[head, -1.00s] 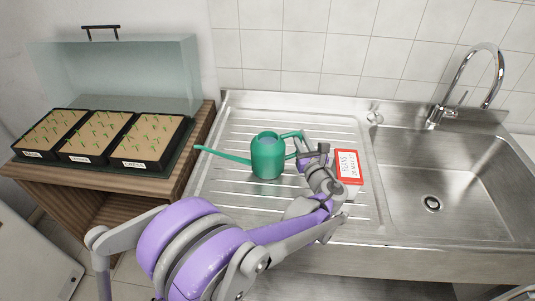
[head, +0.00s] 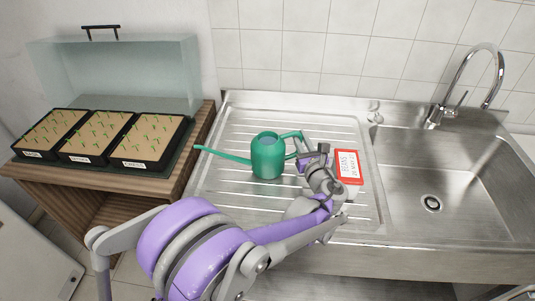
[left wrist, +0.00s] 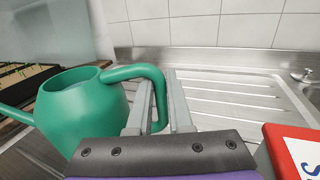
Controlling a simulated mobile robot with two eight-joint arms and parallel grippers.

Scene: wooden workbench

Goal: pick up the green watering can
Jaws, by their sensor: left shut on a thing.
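The green watering can (head: 267,157) stands upright on the ribbed steel drainboard in the head view, with its long spout pointing left and its handle on the right. My left gripper (head: 302,150) is at the handle on the can's right side. In the left wrist view the can (left wrist: 82,108) fills the left side, and its handle curves down between the two fingers of my left gripper (left wrist: 160,105). The fingers are shut on the handle. The lower part of the handle is hidden behind the gripper. My right gripper is not in view.
The sink basin (head: 465,185) and tap (head: 470,85) are further right. Seedling trays (head: 92,139) sit on a wooden stand at left under a raised clear cover (head: 115,75).

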